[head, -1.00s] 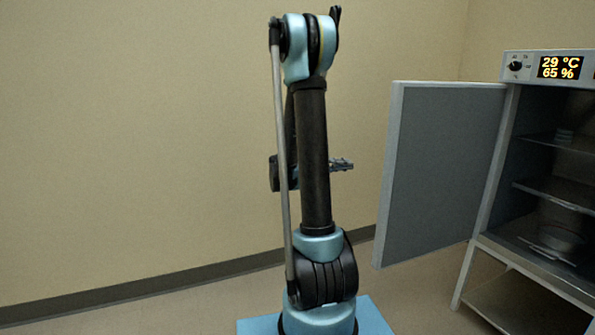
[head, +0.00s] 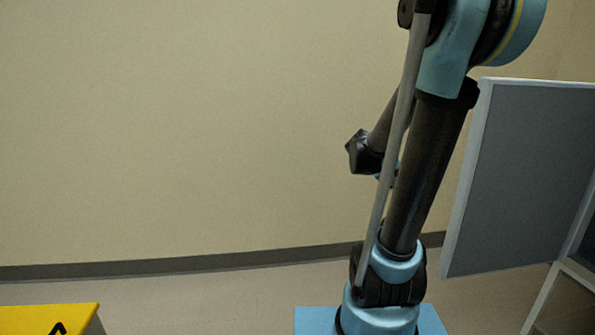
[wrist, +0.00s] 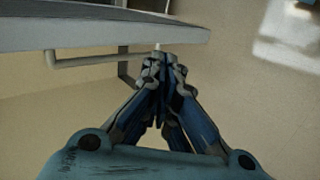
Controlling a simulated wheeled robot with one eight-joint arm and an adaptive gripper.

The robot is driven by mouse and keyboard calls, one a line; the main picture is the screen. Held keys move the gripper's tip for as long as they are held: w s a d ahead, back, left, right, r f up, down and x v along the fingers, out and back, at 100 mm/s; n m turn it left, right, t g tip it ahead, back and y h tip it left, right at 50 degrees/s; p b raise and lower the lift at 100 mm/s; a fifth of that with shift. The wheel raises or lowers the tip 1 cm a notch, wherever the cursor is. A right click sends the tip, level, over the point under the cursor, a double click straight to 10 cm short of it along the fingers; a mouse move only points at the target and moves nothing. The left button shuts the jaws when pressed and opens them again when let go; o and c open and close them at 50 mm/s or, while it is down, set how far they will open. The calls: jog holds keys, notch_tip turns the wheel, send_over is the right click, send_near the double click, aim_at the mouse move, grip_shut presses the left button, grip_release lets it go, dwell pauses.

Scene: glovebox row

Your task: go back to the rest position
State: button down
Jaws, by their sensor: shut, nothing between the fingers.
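My gripper (wrist: 163,68) shows in the wrist view with its two fingers together at the tips and nothing between them. In the head view the gripper itself is hidden behind my arm. My arm stands at the right of the head view, leaning, with its top cut off by the upper edge. The gripper's tips show just in front of a grey panel edge and a pale bar in the wrist view; I cannot tell the distance.
A grey open door (head: 525,180) of the cabinet stands close on the right of my arm. A yellow box top with a black mark (head: 50,318) is at the lower left. A plain beige wall (head: 180,130) fills the back. The floor (head: 220,310) between looks clear.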

jog(key=s+a+f+t+y, duration=0.1)
jog(key=s+a+f+y, duration=0.3)
jog(key=s+a, duration=0.3)
jog(key=s+a+f+y, duration=0.5)
jog(key=s+a, duration=0.1)
jog(key=a, duration=0.5)
jog(key=shift+s+t+y, duration=0.4)
jog(key=shift+a, duration=0.15)
